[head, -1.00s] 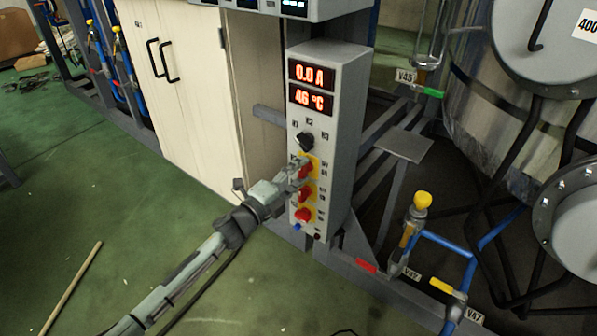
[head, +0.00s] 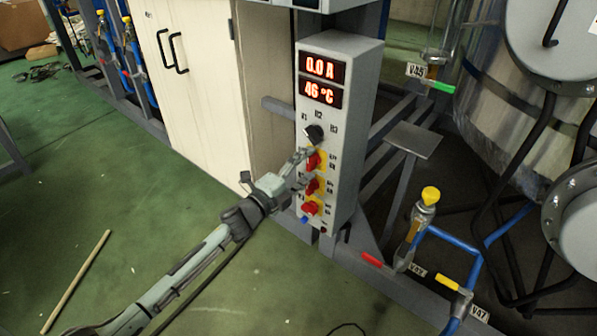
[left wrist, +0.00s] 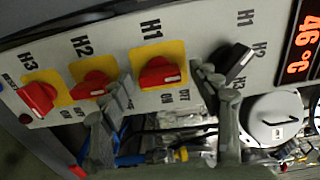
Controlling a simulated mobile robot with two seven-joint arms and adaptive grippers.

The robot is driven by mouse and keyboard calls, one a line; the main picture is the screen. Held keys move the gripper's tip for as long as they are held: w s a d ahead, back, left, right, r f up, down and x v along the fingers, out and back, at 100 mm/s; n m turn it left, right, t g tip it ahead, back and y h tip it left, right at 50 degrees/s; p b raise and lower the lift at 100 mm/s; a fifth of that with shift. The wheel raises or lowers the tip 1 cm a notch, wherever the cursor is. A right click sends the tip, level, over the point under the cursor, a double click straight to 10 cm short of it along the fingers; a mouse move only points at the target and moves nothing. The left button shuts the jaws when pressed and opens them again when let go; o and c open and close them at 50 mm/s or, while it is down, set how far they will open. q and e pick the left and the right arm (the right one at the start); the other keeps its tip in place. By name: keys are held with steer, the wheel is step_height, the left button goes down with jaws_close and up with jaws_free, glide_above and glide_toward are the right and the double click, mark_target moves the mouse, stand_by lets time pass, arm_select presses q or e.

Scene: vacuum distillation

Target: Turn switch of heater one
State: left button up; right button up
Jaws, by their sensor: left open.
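The heater control box (head: 345,175) stands upright, with red readouts of 0.0 A and 46 °C. Its red switch H1 (left wrist: 160,73) sits on a yellow plate, below the black selector knob (head: 314,134) in the head view. The red switches H2 (left wrist: 90,86) and H3 (left wrist: 38,97) follow in the same row. My left gripper (head: 307,167) is open at the panel. In the left wrist view its fingers (left wrist: 162,80) lie on either side of H1, one toward H2, the other toward the black selector. Contact with H1 cannot be told. My right gripper is not in view.
A cream cabinet (head: 195,85) stands left of the box. A yellow-topped valve (head: 430,196), blue pipes and a metal vessel (head: 500,120) are at the right. The green floor (head: 150,200) at the left is mostly clear, apart from a wooden stick (head: 75,283).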

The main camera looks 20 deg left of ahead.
arm_select(q)
steer(key=v, duration=1.1)
steer(key=shift+s, duration=0.4)
steer(key=shift+a, duration=0.1)
